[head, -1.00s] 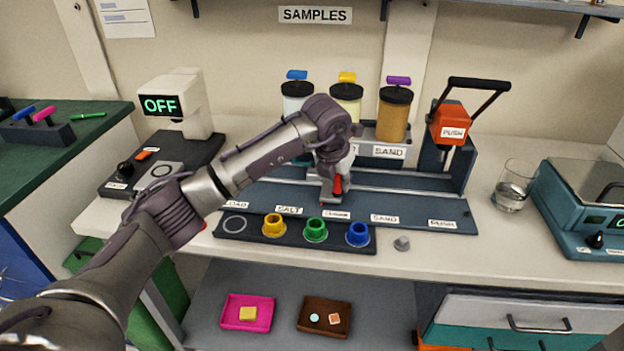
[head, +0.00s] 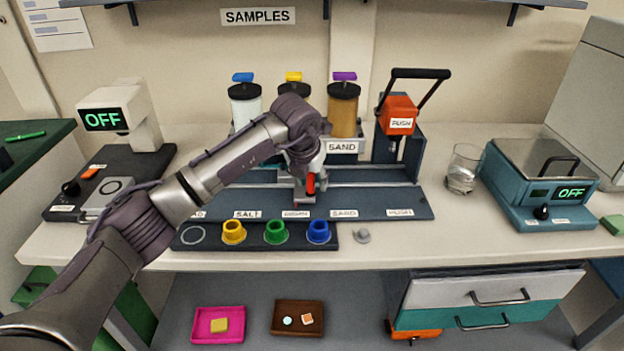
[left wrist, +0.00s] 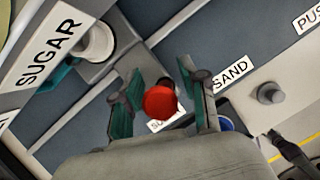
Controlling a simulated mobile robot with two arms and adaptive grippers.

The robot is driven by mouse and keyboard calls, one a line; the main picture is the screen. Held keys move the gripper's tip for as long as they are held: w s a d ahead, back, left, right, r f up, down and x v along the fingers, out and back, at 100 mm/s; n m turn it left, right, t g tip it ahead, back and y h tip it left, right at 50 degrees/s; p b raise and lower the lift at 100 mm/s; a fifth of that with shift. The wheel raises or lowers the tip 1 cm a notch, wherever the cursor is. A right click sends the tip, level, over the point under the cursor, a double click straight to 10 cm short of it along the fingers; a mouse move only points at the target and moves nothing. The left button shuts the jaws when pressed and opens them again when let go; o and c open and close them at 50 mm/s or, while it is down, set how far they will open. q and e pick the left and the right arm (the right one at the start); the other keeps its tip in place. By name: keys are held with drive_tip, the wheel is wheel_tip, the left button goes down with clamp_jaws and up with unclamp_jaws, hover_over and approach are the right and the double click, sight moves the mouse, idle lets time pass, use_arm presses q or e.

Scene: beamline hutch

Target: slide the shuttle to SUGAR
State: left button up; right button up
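The shuttle's red knob (left wrist: 160,102) shows in the left wrist view between the two fingers of my left gripper (left wrist: 163,90); the rest of the shuttle is mostly hidden. The fingers stand apart, one on each side of the knob, with a gap on the right side. In the head view my left gripper (head: 306,190) is low over the dark rail base (head: 390,203), with red showing at its tip. The SUGAR label (head: 296,214) on the base is just below and slightly left of it. The right gripper is not in view.
SALT (head: 247,214) and SAND (head: 343,213) labels flank the SUGAR label. Canisters (head: 343,112) stand behind. An orange PUSH press (head: 398,118) stands at the rail's right end. A rack of coloured cups (head: 205,246) lies in front, with a small grey piece (head: 362,236) beside it.

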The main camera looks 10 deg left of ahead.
use_arm(q)
drive_tip(key=v, duration=1.2)
